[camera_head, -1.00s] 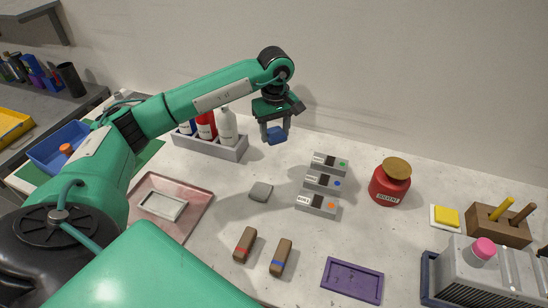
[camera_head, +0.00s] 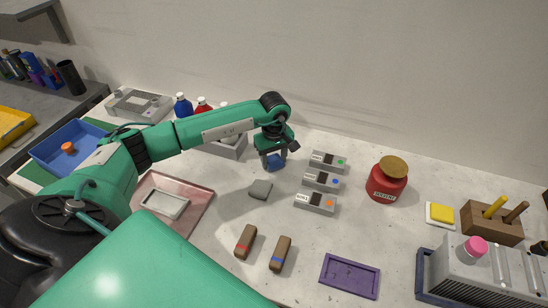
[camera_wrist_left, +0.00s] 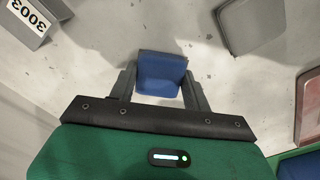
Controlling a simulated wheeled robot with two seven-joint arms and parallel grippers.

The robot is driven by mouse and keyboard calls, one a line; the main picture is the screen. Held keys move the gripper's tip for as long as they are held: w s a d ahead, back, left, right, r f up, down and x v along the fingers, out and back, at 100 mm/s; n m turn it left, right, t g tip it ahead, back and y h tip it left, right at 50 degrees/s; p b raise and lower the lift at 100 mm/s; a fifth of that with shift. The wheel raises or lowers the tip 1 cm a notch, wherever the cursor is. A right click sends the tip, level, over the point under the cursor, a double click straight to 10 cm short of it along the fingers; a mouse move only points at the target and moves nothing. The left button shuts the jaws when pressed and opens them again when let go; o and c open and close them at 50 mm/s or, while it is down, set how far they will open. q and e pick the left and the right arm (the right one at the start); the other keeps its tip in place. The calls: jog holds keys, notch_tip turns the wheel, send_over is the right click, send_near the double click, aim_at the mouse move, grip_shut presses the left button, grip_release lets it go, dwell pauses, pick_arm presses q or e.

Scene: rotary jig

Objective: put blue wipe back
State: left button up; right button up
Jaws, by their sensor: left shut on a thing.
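My left gripper (camera_head: 273,165) is shut on the blue wipe (camera_head: 275,161), a small blue block. The gripper points down at the middle back of the table, just behind the grey block (camera_head: 260,189). In the left wrist view the blue wipe (camera_wrist_left: 161,73) sits between the two fingers of the left gripper (camera_wrist_left: 159,88), over the pale tabletop. I cannot tell whether it touches the table. My right gripper is in neither view.
Several small grey labelled boxes (camera_head: 321,181) stand right of the gripper. A bottle rack (camera_head: 232,148) is behind left. A red jar (camera_head: 387,181), two brown blocks (camera_head: 246,241) and (camera_head: 281,253), a purple tray (camera_head: 350,276) and a pink tray (camera_head: 196,212) surround clear tabletop.

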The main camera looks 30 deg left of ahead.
pick_arm(q)
jog(key=shift+f, duration=0.1)
jog(key=o, duration=1)
jog(key=shift+o, duration=0.2)
